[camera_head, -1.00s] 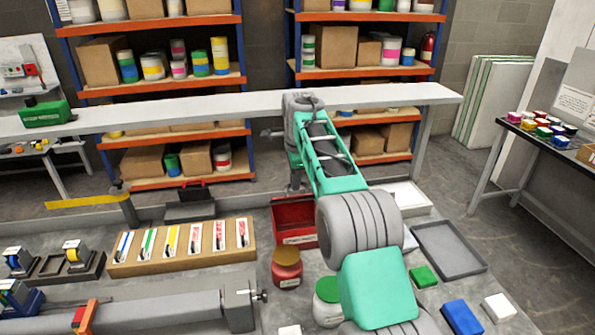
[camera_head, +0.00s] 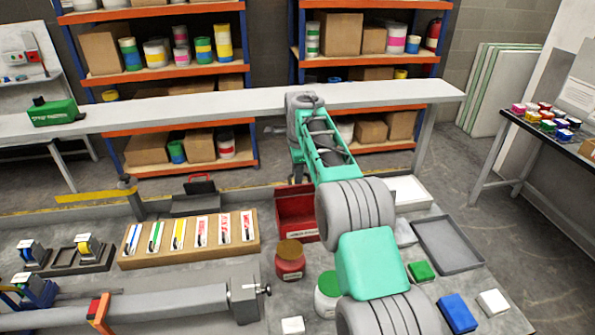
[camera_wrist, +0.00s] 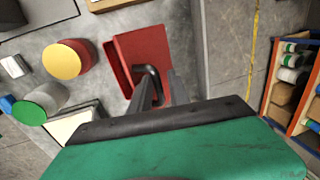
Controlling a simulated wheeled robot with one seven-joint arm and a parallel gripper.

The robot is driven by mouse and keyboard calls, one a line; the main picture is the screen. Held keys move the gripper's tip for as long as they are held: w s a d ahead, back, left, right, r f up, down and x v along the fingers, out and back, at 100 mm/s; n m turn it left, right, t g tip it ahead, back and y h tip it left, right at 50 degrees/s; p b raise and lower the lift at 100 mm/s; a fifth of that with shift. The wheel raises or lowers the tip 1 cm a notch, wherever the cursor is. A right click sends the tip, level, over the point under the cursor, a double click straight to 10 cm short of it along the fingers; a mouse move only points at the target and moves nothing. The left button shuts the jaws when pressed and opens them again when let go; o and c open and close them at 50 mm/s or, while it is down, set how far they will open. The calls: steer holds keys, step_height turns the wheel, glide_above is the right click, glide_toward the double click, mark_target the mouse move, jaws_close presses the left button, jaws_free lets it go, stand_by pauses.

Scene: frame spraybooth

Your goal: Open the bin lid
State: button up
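The red bin (camera_head: 296,214) stands on the grey bench, with a label on its front, partly behind my arm in the head view. In the wrist view the red bin (camera_wrist: 125,62) lies just beyond my gripper (camera_wrist: 165,82). A dark curved handle (camera_wrist: 152,72) shows at the bin, close to the fingers. My two fingers are apart and point at the bin. I cannot tell whether they touch the handle. In the head view the fingers are mostly hidden by my arm, and how far the lid is raised is unclear.
A red jar with a brown lid (camera_head: 290,260) and a green-and-white can (camera_head: 327,294) stand nearer on the bench. A rack of cards (camera_head: 190,240) is left, a grey tray (camera_head: 448,246) right. A long white beam (camera_head: 200,105) crosses behind.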

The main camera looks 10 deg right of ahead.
steer(key=shift+o, duration=0.7)
steer(key=shift+s+r, duration=0.15)
steer(key=shift+r, duration=0.5)
step_height(320, 180, up, 3)
steer(key=shift+s+f+b, duration=0.1)
steer(key=shift+b, duration=0.25)
steer(key=s+r+b, duration=0.5)
steer(key=s+r, duration=0.4)
steer(key=s, duration=0.4)
steer(key=shift+s+r, duration=0.35)
steer(key=shift+s, duration=0.05)
